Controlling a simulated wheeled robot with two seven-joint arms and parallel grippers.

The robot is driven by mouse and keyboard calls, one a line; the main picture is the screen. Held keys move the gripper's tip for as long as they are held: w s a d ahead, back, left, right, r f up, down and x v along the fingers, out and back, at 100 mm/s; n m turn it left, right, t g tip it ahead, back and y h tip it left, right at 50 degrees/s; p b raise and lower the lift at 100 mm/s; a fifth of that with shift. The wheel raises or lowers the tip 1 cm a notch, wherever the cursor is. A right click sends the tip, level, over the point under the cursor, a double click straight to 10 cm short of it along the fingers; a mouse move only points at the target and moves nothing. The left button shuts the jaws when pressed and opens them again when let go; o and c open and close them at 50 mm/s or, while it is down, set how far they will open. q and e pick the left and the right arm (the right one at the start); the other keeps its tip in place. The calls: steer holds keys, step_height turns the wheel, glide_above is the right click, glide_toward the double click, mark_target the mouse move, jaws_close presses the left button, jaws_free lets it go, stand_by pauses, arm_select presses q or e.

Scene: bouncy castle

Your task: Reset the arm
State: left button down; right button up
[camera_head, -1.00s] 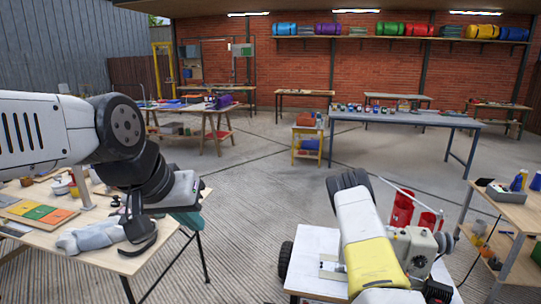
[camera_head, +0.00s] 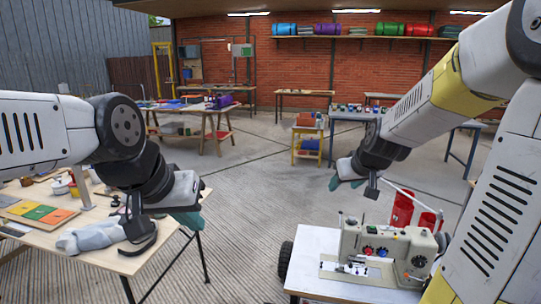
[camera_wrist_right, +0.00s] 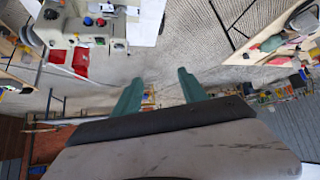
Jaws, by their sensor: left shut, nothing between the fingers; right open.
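My right arm (camera_head: 430,110) is raised at the right of the head view, bent high, its forearm sloping down to the left. My right gripper (camera_head: 340,181) hangs in the air behind and above the sewing machine (camera_head: 385,247). In the right wrist view its two green fingers (camera_wrist_right: 158,92) stand apart with nothing between them. My left gripper (camera_head: 192,221) is beside the right edge of the left wooden table (camera_head: 110,258). It is shut and empty, its fingertips partly hidden by the wrist.
The sewing machine stands on a white table (camera_head: 310,272) at the front. A grey cloth bundle (camera_head: 90,238) and colored panels (camera_head: 40,212) lie on the left table. Red cylinders (camera_head: 402,210) stand behind the machine. The floor between the tables is clear.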

steer(key=s+a+r+g, duration=0.1)
steer(key=s+a+r, duration=0.1)
steer(key=s, duration=0.9)
steer(key=s+a+r+m+g+y, duration=0.1)
steer(key=s+a, duration=0.3)
steer(key=s, duration=0.8)
steer(key=shift+a+r, duration=0.2)
steer(key=shift+r, duration=0.5)
